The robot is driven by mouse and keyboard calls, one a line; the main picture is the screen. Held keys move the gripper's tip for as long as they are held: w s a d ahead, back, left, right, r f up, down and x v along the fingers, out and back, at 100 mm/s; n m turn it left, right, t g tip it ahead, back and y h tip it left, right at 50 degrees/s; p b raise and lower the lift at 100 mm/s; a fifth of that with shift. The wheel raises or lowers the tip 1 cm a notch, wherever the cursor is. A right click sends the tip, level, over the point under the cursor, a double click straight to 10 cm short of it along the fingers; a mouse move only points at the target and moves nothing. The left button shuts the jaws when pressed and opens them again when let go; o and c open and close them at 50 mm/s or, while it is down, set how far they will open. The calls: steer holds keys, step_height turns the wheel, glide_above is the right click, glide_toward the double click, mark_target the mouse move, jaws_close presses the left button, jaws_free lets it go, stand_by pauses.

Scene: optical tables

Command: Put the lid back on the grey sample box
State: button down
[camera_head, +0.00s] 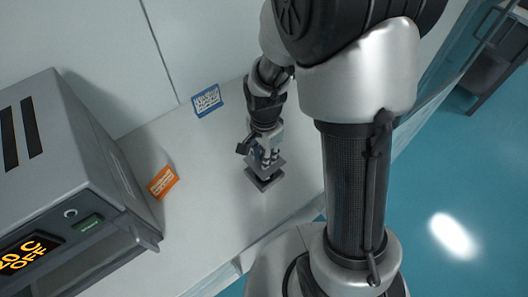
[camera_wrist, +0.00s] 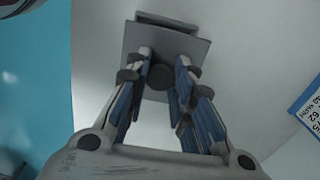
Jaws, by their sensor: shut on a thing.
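My gripper (camera_head: 262,156) is over the white bench, fingers pointing down. In the wrist view its blue-padded fingers (camera_wrist: 163,62) are shut on the round dark knob of the grey square lid (camera_wrist: 170,42). The grey sample box (camera_head: 265,182) stands on the bench just below the lid. In the wrist view part of the box (camera_wrist: 168,18) shows past the lid's far edge, and the lid covers the rest. The lid looks raised above the box and offset from it; the exact gap is hard to judge.
A grey device with an orange display (camera_head: 60,190) stands at the left. An orange label (camera_head: 162,183) and a blue label (camera_head: 207,101) are on the bench near the box. The bench around the box is otherwise clear; its front edge runs along the lower right.

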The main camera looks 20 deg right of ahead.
steer(key=shift+f+b, duration=1.85)
steer(key=shift+f, duration=0.75)
steer(key=shift+a+f, duration=0.1)
steer(key=shift+f, duration=0.05)
stand_by(0.3)
steer(key=c, duration=1.3)
jaws_free()
steer(key=o, duration=0.5)
